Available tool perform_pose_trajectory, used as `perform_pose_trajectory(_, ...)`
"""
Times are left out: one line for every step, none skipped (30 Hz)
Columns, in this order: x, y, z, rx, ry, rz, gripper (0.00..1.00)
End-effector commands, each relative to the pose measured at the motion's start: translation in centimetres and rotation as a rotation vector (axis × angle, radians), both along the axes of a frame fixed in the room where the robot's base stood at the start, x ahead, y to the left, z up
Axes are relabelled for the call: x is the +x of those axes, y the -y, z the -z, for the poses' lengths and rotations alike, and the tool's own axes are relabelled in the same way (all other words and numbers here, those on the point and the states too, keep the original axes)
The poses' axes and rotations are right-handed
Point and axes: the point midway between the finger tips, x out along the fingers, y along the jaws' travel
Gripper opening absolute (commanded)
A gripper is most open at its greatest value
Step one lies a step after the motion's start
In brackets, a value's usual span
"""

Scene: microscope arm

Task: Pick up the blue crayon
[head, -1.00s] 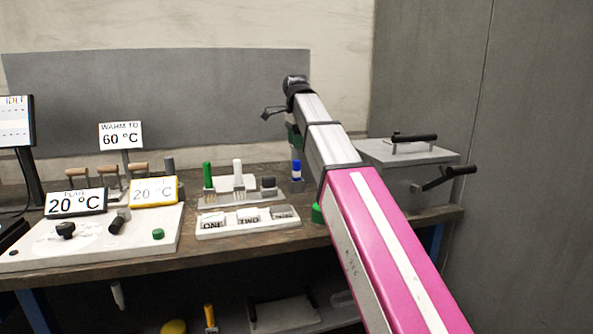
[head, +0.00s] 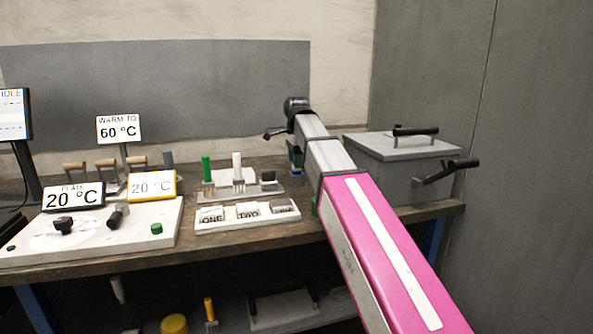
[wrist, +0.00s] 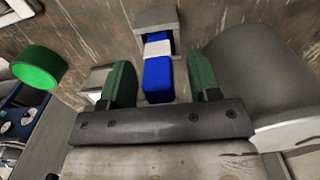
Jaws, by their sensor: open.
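The blue crayon (wrist: 157,78) is a blue block-shaped stick with a white band, its far end in a small grey holder (wrist: 158,18) in the wrist view. My gripper (wrist: 161,82) is open, with one green finger on each side of the crayon and a gap on both sides. I cannot tell from this view how deep the crayon lies between the fingers. In the head view my arm hides most of the crayon and gripper; a bit of blue and dark green shows beside the arm at the back of the bench.
A grey lidded box (head: 402,160) with black handles stands right of my arm. Left of it are a white tray with labelled blocks (head: 247,217) and a rack with green and white brushes (head: 237,185). A green round thing (wrist: 38,67) is left of my fingers.

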Motion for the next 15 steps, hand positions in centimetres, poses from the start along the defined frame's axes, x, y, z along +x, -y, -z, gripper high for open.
perform_pose_trajectory(-0.15,0.02,0.73,0.0,-0.001,0.0,0.56)
perform_pose_trajectory(-0.14,0.02,1.0,0.0,-0.001,0.0,0.56)
perform_pose_trajectory(-0.12,0.01,1.26,0.0,0.0,0.0,0.56)
perform_pose_trajectory(-0.1,0.0,1.38,0.0,0.0,0.0,0.56)
perform_pose_trajectory(-0.07,0.0,1.45,0.0,0.001,0.0,0.56)
perform_pose_trajectory(-0.04,-0.01,1.46,0.0,0.001,0.0,0.56)
perform_pose_trajectory(-0.04,-0.01,1.45,0.0,0.001,0.0,0.56)
perform_pose_trajectory(-0.04,-0.02,1.43,0.0,0.001,0.0,0.56)
perform_pose_trajectory(-0.05,-0.02,1.42,0.0,0.001,0.0,0.56)
perform_pose_trajectory(-0.04,-0.02,1.41,0.0,0.001,0.0,0.56)
perform_pose_trajectory(-0.04,-0.02,1.41,0.0,0.001,0.0,0.5)
perform_pose_trajectory(-0.04,-0.02,1.41,0.0,0.001,0.0,0.37)
perform_pose_trajectory(-0.04,-0.02,1.41,0.0,0.001,0.0,0.27)
perform_pose_trajectory(-0.04,-0.02,1.41,0.0,0.001,0.0,0.17)
perform_pose_trajectory(-0.05,-0.02,1.4,0.0,0.001,0.0,0.04)
